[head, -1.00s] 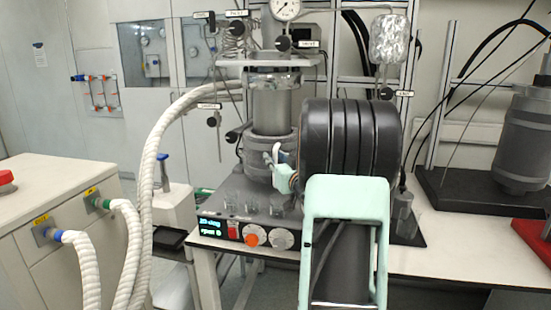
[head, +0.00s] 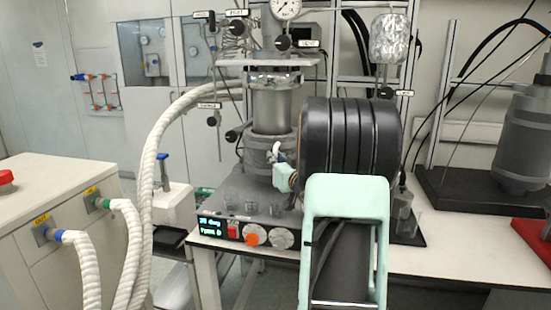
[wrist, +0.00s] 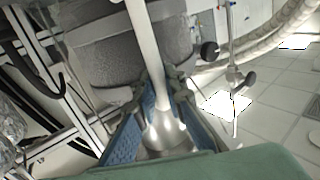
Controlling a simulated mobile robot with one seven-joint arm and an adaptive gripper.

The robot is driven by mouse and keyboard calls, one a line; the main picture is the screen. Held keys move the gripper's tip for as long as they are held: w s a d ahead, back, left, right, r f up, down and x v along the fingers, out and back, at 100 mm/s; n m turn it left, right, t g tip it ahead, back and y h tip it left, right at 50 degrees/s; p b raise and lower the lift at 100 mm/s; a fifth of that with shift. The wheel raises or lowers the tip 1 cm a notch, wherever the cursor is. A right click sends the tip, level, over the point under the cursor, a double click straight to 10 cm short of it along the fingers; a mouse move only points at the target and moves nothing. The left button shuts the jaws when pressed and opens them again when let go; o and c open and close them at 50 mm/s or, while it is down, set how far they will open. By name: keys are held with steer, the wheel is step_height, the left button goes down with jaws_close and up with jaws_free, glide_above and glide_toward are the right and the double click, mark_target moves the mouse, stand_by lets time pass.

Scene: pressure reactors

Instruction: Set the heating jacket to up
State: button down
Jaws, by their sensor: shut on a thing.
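The heating jacket (head: 256,160) is a dark grey sleeve low around the reactor vessel. The bare metal vessel (head: 272,108) shows above it. In the wrist view the jacket is probably the large grey body (wrist: 115,60) behind the fingers. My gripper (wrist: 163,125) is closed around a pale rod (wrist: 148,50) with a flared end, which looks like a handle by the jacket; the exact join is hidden. In the head view my dark arm hides much of the jacket's right side, and only part of my gripper (head: 278,154) shows against it.
The base unit (head: 240,207) has a lit display and knobs, with small glass vials on top. A gauge (head: 285,8) and valves sit above the vessel. White hoses (head: 150,160) curve at the left. A second reactor (head: 523,140) stands at the right.

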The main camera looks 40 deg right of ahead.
step_height(320, 180, up, 16)
steer(key=p, duration=0.8)
steer(key=shift+f, duration=0.15)
steer(key=c, duration=2)
jaws_free()
steer(key=shift+f, duration=0.1)
steer(key=shift+s+f, duration=0.1)
steer(key=v, duration=1.1)
steer(key=shift+s+a, duration=0.1)
steer(key=shift+s, duration=0.3)
